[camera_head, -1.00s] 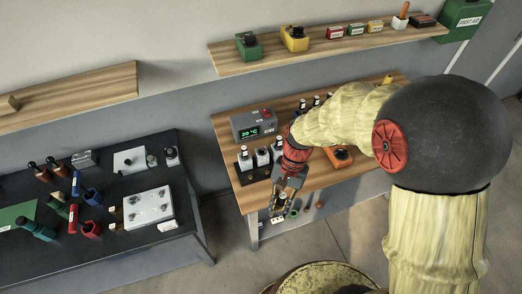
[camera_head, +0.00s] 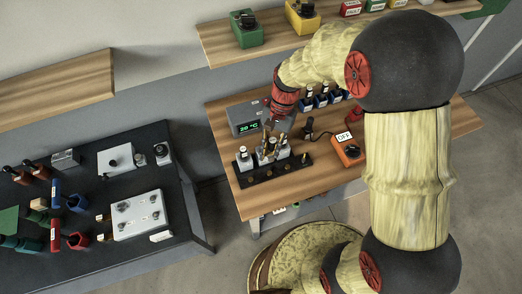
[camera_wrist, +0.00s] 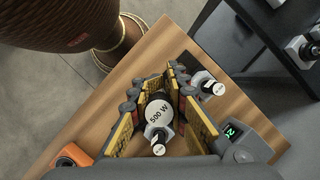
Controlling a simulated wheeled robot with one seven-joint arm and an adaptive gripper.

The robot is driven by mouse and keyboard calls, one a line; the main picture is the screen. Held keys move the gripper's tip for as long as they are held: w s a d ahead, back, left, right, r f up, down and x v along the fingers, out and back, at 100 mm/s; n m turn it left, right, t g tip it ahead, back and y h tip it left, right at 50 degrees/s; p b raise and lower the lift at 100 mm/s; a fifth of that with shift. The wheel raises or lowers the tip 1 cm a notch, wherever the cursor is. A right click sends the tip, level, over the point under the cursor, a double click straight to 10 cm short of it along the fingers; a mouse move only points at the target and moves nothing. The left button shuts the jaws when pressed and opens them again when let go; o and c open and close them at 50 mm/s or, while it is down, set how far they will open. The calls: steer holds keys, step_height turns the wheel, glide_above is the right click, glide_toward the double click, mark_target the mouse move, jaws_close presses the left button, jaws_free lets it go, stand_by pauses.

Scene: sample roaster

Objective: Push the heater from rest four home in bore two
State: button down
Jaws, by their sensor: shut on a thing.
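My gripper (camera_head: 266,150) is over the black strip (camera_head: 264,178) on the wooden bench, among white blocks. In the wrist view my gripper (camera_wrist: 158,100) is shut on a heater (camera_wrist: 159,111) with a round white end marked 500 W, its fingers on either side. A white block (camera_head: 244,157) with a dark-topped piece stands at the strip's left; another (camera_head: 283,149) is right of the fingers. The wrist view shows pale-capped pieces beside (camera_wrist: 207,83) and below (camera_wrist: 159,149) the held one. The fingers hide the heater's lower end, so I cannot tell how deep it sits.
A grey controller (camera_head: 239,110) with a green 20 °C display stands behind the strip. An orange switch box (camera_head: 348,151) marked OFF is to the right. Blue-based pieces (camera_head: 321,99) stand farther back. The dark table (camera_head: 110,190) is at the left.

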steer(key=w+f+b, duration=0.1)
steer(key=w+f, duration=0.1)
steer(key=w+a+f+b, duration=0.1)
steer(key=w+f+b, duration=0.1)
steer(key=w+a+f+b, duration=0.1)
steer(key=w+f, duration=0.1)
steer(key=shift+w+f, duration=0.1)
steer(key=shift+w, duration=0.1)
steer(key=shift+w+a+f+b, duration=0.1)
steer(key=shift+w+f+b, duration=0.1)
steer(key=shift+f+b, duration=0.75)
steer(key=shift+w+f+b, duration=0.2)
steer(key=shift+f+b, duration=0.55)
steer(key=shift+f, duration=0.25)
steer(key=shift+f, duration=0.25)
steer(key=shift+f, duration=0.35)
steer(key=c, duration=1.7)
jaws_free()
